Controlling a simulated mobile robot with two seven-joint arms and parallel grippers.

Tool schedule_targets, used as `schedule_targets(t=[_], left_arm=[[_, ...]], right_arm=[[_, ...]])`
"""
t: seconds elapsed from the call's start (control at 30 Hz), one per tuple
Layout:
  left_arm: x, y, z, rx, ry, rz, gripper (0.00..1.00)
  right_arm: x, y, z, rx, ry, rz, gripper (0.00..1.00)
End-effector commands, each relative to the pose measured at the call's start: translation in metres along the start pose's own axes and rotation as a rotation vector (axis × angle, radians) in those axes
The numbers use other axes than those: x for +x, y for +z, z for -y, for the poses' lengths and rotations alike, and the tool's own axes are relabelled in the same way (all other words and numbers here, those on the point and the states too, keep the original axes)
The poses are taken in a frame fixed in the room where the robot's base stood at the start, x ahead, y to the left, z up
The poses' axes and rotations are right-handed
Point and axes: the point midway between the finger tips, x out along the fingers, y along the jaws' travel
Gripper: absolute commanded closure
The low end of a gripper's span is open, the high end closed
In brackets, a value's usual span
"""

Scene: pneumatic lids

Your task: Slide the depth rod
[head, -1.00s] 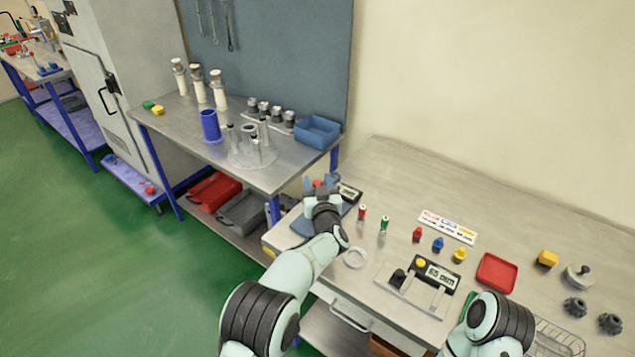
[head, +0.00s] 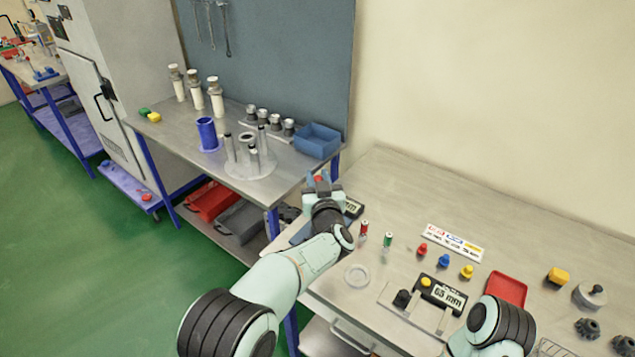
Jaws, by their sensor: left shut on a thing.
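My left gripper (head: 321,179) is shut on a small red-topped piece (head: 319,180) at the left end of the near bench. Beside it is a dark gauge with a pale "mm" display (head: 353,208), partly hidden behind my wrist. A blue-grey base (head: 302,232) shows under my wrist. Whether the red piece is the end of the depth rod I cannot tell. A second gauge (head: 441,295) reading 65 mm, with a yellow knob, stands on a plate further right. My right arm shows at the lower right, its gripper out of view.
Red and green small cylinders (head: 388,240), a clear ring (head: 357,275), coloured knobs (head: 445,261), a red tray (head: 507,289) and a label strip (head: 455,243) lie on the near bench. The left bench (head: 190,138) holds a blue cup, rods and a blue bin (head: 317,140).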

Motion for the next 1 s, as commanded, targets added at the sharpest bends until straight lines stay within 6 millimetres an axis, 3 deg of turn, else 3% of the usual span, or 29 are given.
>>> schedule_targets(t=[0.03, 0.23, 0.27, 0.3, 0.33, 0.73, 1.0], left_arm=[[0.001, -0.008, 0.001, -0.004, -0.001, -0.016, 1.0], [0.001, -0.009, 0.001, -0.005, -0.002, -0.021, 1.0], [0.001, -0.009, 0.001, -0.005, -0.002, -0.021, 0.64], [0.001, -0.009, 0.001, -0.006, -0.002, -0.021, 0.51], [0.001, -0.009, 0.001, -0.006, -0.002, -0.02, 0.49], [-0.009, -0.004, 0.001, -0.005, 0.0, -0.012, 0.49], [-0.064, -0.001, 0.0, -0.006, 0.003, -0.011, 0.49]], right_arm=[[0.0, 0.0, 0.0, 0.0, 0.0, 0.001, 1.0], [0.001, 0.001, -0.001, 0.001, 0.001, 0.003, 1.0], [0.001, 0.001, -0.001, 0.001, 0.001, 0.003, 1.0], [0.001, 0.001, -0.001, 0.001, 0.001, 0.003, 1.0], [0.001, 0.001, -0.001, 0.001, 0.001, 0.003, 1.0], [0.007, 0.005, -0.004, 0.002, 0.002, 0.007, 1.0], [0.03, 0.017, -0.017, 0.009, 0.008, 0.025, 1.0]])
